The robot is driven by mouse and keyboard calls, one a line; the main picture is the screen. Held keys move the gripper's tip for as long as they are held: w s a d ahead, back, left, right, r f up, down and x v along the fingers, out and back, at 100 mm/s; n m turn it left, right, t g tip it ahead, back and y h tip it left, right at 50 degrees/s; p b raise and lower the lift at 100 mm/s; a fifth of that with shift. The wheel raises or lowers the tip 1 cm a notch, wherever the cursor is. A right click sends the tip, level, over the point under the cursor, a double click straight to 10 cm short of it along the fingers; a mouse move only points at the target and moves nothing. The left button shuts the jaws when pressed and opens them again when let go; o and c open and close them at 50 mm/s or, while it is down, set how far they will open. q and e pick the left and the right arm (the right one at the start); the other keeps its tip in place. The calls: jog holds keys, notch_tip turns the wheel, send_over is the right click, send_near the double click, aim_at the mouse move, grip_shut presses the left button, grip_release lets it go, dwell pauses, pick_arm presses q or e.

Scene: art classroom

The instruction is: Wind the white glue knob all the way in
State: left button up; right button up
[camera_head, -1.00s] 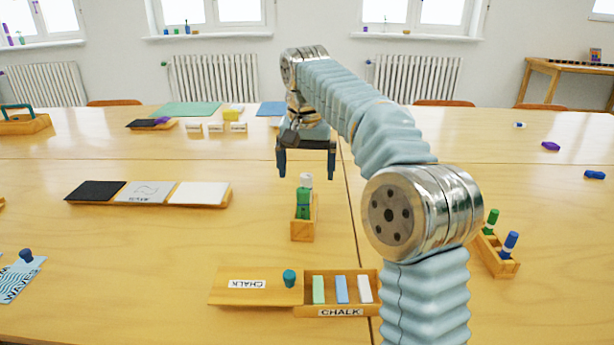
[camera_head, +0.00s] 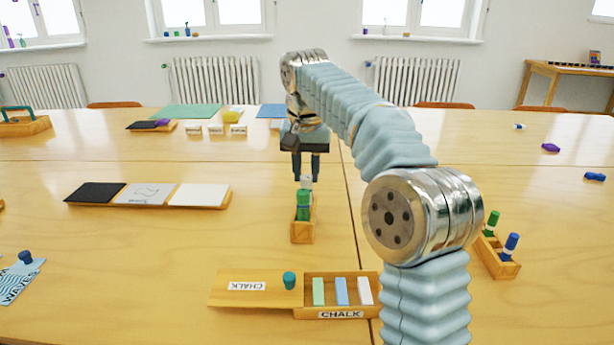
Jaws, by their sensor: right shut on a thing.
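A green glue stick (camera_head: 303,204) stands upright in a small wooden holder (camera_head: 303,233) near the middle of the table. Its white knob (camera_head: 306,182) is at the top, just under my right gripper. My right gripper (camera_head: 306,177) points down over the glue stick, its two dark fingers drawn close together and shut on the white knob. The fingertips hide part of the knob. My left gripper is not in view.
A wooden chalk box (camera_head: 330,312) with a slid-off lid (camera_head: 240,287) lies in front. A two-marker holder (camera_head: 497,255) stands right, beside my arm. A tray of three panels (camera_head: 222,200) lies left. Bare table surrounds the glue holder.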

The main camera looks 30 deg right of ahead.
dwell(0.4)
jog(key=n+p, duration=0.1)
jog(key=n, duration=0.5)
jog(key=shift+n+y, duration=0.3)
jog(key=shift+y, duration=0.1)
jog(key=n, duration=0.5)
jog(key=shift+y, duration=0.3)
jog(key=o, duration=1.5)
